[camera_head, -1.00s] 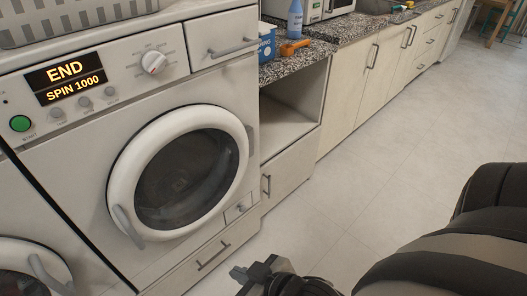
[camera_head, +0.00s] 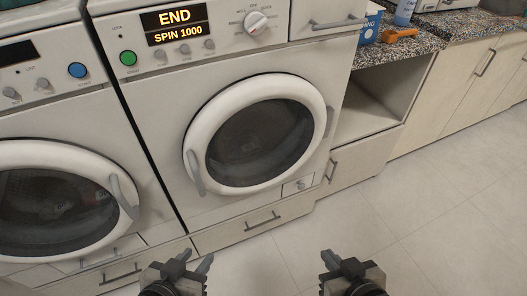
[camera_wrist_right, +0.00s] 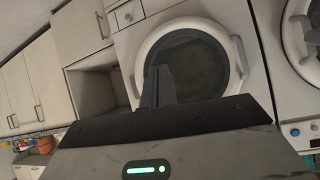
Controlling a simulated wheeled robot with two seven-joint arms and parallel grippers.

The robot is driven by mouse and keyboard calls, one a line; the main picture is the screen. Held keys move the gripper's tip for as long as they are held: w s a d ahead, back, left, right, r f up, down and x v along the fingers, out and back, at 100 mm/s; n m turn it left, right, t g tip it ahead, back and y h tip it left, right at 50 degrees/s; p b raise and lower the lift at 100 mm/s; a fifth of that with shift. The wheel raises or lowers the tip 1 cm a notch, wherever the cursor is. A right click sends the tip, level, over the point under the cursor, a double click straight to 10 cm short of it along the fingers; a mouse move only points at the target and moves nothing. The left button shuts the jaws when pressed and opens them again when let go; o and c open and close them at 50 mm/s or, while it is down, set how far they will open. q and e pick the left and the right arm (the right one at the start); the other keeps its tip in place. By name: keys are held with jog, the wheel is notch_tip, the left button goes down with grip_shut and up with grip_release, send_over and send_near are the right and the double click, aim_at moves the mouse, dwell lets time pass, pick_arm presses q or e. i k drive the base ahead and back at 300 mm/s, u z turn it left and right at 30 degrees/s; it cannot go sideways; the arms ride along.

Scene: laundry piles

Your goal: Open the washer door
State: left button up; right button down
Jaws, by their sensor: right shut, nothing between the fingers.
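The washer (camera_head: 150,130) with the lit END display stands in the middle of the head view. Its round white-rimmed door (camera_head: 200,135) looks closed, with dark glass. The grey door handle (camera_head: 195,172) is on the rim's left side. The same door also shows in the right wrist view (camera_wrist_right: 146,48), where its handle (camera_wrist_right: 238,55) is on the right. My left gripper (camera_head: 204,262) is at the bottom of the head view, below the washer; its finger gap is unclear. My right gripper (camera_head: 327,262) is shut and empty, apart from the door; its fingers show in the wrist view (camera_wrist_right: 158,85).
A second appliance (camera_head: 85,105) with a round door and its own handle (camera_head: 122,195) stands at the left. A cabinet with an open niche (camera_head: 365,112) is at the right, under a speckled countertop (camera_head: 400,48). The floor (camera_head: 420,230) in front is clear.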

aim_at(199, 137)
jog(key=k, duration=0.5)
jog(key=u, duration=1.2)
jog(key=i, duration=0.7)
jog(key=z, duration=1)
